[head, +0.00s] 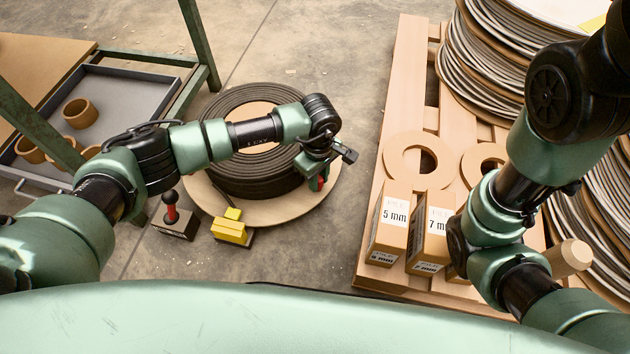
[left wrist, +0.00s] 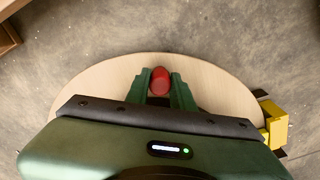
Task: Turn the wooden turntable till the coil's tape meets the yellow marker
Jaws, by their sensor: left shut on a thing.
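The wooden turntable (head: 290,212) lies on the floor as a pale round disc, with the black coil (head: 240,178) on top. My left gripper (head: 318,178) is shut on a red knob (head: 322,184) at the turntable's right edge. In the left wrist view the red knob (left wrist: 161,80) sits between the green fingers. The yellow marker (head: 233,229) stands on a small base at the front left of the disc; it also shows in the left wrist view (left wrist: 276,127). I see no tape on the coil; my left arm covers part of it. My right gripper is out of view.
A grey tray (head: 110,92) with clay-coloured rings is at left. Floor behind the turntable is clear.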

